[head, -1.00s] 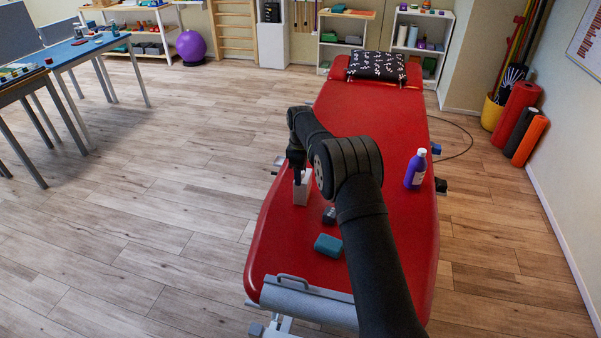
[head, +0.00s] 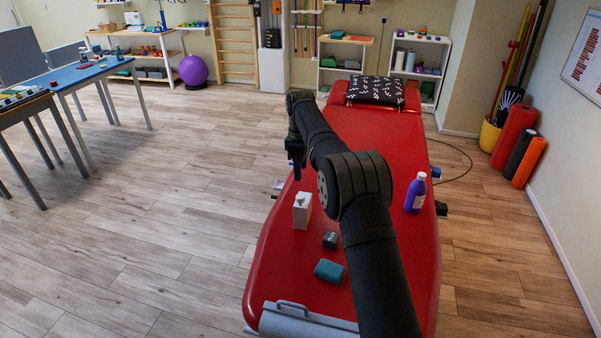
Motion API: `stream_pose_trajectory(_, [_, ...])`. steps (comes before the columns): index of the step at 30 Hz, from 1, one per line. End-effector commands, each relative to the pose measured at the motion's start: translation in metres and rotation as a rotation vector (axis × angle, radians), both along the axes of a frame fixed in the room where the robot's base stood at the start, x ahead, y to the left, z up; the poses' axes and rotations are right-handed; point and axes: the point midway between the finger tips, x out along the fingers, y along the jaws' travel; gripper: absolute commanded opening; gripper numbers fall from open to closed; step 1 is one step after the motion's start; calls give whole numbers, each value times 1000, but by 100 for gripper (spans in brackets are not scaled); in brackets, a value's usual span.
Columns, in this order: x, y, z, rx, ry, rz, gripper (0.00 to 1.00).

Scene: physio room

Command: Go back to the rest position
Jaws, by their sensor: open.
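My gripper (head: 297,172) hangs above the left edge of the red treatment table (head: 270,268), pointing down. It is small and dark here; it is open, with nothing seen in it. My arm reaches over the table from the front.
A dark grey block (head: 330,240) and a teal block (head: 329,271) lie on the table in front of the box. A purple bottle (head: 415,193) stands right of my arm. A patterned black cushion (head: 376,90) lies at the far end. The floor at left is clear.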

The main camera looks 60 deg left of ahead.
Motion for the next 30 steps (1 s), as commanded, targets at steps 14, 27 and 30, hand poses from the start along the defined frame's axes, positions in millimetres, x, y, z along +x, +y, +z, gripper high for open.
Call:
stream_pose_trajectory(14, [0,0,-22,-4,1,0,49])
stream_pose_trajectory(27, [0,-1,-109,-4,1,0,49])
stream_pose_trajectory(30, [0,-1,-127,-2,1,0,49])
